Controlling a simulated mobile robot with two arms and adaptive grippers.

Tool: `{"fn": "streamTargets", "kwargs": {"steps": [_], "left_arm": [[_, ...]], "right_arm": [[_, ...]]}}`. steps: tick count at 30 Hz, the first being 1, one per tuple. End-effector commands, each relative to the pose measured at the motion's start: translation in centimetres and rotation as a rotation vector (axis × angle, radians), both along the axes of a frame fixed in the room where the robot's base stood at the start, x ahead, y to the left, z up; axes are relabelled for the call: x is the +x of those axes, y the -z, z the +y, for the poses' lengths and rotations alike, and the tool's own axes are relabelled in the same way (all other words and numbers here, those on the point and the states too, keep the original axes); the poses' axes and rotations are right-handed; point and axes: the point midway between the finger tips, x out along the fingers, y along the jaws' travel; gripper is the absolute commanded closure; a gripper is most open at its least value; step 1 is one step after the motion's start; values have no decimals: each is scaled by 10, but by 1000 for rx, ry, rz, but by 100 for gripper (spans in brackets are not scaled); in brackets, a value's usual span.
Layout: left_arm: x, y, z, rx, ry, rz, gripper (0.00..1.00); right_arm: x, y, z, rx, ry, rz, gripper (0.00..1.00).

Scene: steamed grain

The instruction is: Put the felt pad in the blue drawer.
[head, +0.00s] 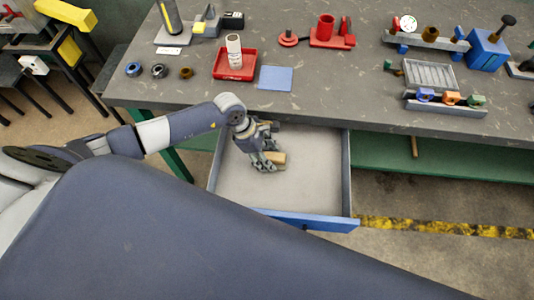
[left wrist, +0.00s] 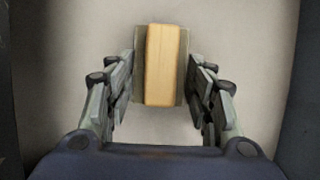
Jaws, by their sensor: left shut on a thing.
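The blue drawer (head: 305,220) is pulled open below the table edge, with a blue front and a bare pale floor. My left gripper (head: 271,160) reaches down into the drawer's opening. It is shut on the felt pad (head: 279,158), a small block with a tan, wood-like back and a grey-green layer beneath. In the left wrist view the pad (left wrist: 162,65) lies between the fingers (left wrist: 162,75), over the drawer floor. I cannot tell whether it touches the floor. My right gripper is not in view.
Above the drawer, the grey table (head: 340,100) holds a red tray (head: 249,73) with a white bottle (head: 234,50), a flat blue square (head: 275,78), several rings and a grey rack (head: 430,75). The drawer's right side (head: 346,170) stands clear of my arm.

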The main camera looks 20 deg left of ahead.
Motion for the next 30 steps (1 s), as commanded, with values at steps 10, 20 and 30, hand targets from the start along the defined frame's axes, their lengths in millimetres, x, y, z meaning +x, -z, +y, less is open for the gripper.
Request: {"fn": "streamTargets", "kwargs": {"steps": [10, 20, 30], "left_arm": [[0, 2, 0, 0, 0, 0, 31], [0, -3, 1, 1, 0, -1, 31], [-6, -61, 27, 4, 1, -5, 31]], "right_arm": [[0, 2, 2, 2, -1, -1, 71], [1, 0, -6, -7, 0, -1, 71], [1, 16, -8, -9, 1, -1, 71]]}}
